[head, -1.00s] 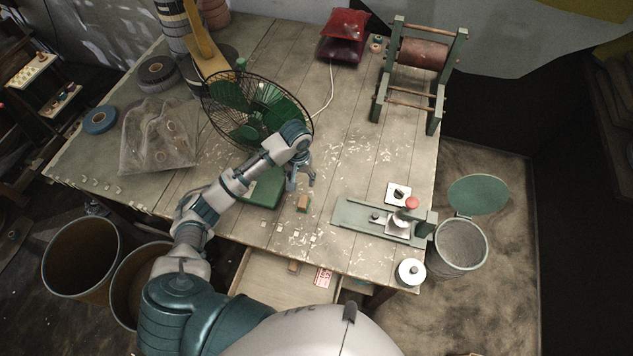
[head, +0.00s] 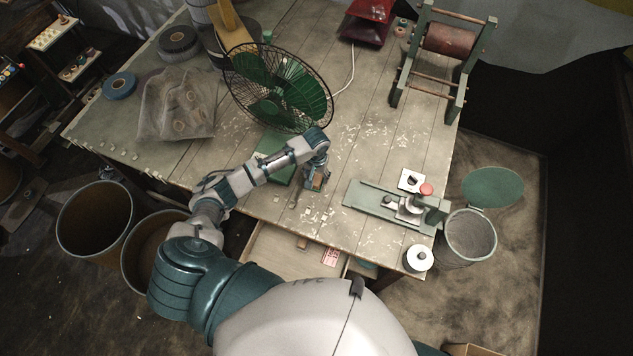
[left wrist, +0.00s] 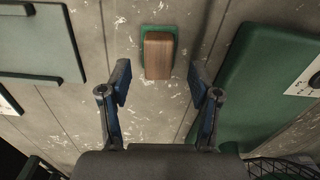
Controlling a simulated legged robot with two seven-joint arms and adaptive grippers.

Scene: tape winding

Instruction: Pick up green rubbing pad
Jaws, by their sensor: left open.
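The green rubbing pad (left wrist: 158,53) is a wooden block on a green base, lying on the wooden table. In the left wrist view it sits just ahead of my left gripper (left wrist: 159,82), lined up with the gap between the two fingers. The fingers are open and empty, one to each side of that gap, and the pad is not held. In the head view my left gripper (head: 309,188) is low over the table and partly hides the pad (head: 317,184). My right gripper is not in view.
A green fan (head: 280,88) stands behind my left arm, its green base (head: 277,158) close to the gripper. A green press-like device (head: 375,200) is to the right. An open drawer (head: 285,255) lies below the table's front edge. A plastic bag (head: 177,105) is at left.

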